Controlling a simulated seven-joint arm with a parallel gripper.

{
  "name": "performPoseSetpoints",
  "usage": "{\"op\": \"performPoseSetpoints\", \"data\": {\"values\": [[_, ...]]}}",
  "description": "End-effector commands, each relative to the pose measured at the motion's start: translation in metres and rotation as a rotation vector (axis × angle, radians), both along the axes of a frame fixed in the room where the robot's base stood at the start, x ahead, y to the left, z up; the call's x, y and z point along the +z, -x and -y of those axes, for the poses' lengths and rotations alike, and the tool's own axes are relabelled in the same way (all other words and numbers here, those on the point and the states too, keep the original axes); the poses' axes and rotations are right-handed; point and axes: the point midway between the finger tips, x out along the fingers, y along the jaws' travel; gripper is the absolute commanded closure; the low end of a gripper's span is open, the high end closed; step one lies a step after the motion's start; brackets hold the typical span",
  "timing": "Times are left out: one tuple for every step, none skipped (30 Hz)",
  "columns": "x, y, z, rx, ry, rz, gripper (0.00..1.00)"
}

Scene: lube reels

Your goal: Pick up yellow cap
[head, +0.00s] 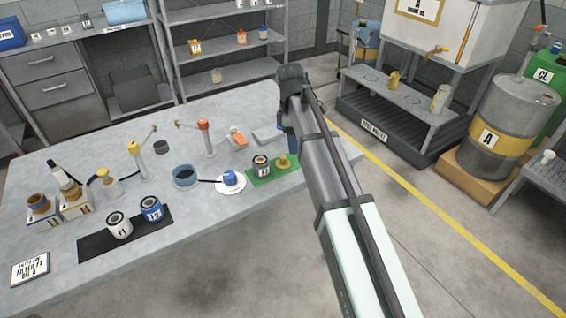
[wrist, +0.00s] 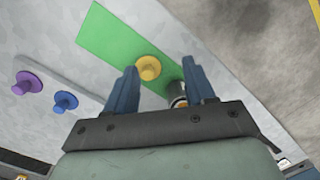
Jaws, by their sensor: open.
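The yellow cap (head: 284,163) lies on the green mat (head: 289,175) on the workbench. In the wrist view the yellow cap (wrist: 149,68) shows as a round, knobbed disc on the green mat (wrist: 112,42). My gripper (wrist: 162,72) is open and empty above it, with the cap visible between and slightly beyond the blue fingers. A small can (head: 261,166) stands on the mat to the left of the cap in the head view. In the wrist view the can (wrist: 177,92) is partly hidden by the right finger. The fingertips are hard to make out in the head view.
A purple cap (wrist: 28,83) and a blue cap (wrist: 64,102) lie on a grey plate to the left in the wrist view. A white dish (head: 231,188) with a blue object stands beside the mat. A dark mat (head: 95,247) holds two cans.

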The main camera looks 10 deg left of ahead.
Motion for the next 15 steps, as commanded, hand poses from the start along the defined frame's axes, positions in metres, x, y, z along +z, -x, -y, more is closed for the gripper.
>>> {"op": "performPoseSetpoints", "data": {"values": [[0.017,-0.011,-0.012,0.020,-0.026,0.014,0.46],[0.024,-0.014,-0.017,0.030,-0.040,0.019,0.46],[0.032,-0.017,-0.022,0.043,-0.055,0.026,0.46],[0.038,-0.019,-0.026,0.052,-0.066,0.031,0.46],[0.042,-0.021,-0.029,0.059,-0.074,0.034,0.46],[0.046,-0.022,-0.032,0.066,-0.083,0.038,0.46],[0.048,-0.023,-0.034,0.070,-0.087,0.040,0.46],[0.050,-0.024,-0.035,0.073,-0.091,0.041,0.46],[0.049,-0.024,-0.036,0.075,-0.094,0.043,0.46],[0.048,-0.024,-0.036,0.077,-0.095,0.044,0.46],[0.045,-0.023,-0.036,0.078,-0.096,0.042,0.46],[0.040,-0.023,-0.036,0.078,-0.096,0.042,0.46],[0.035,-0.023,-0.036,0.078,-0.096,0.041,0.46],[0.030,-0.022,-0.036,0.077,-0.095,0.042,0.46],[0.023,-0.022,-0.036,0.077,-0.095,0.043,0.46]]}}
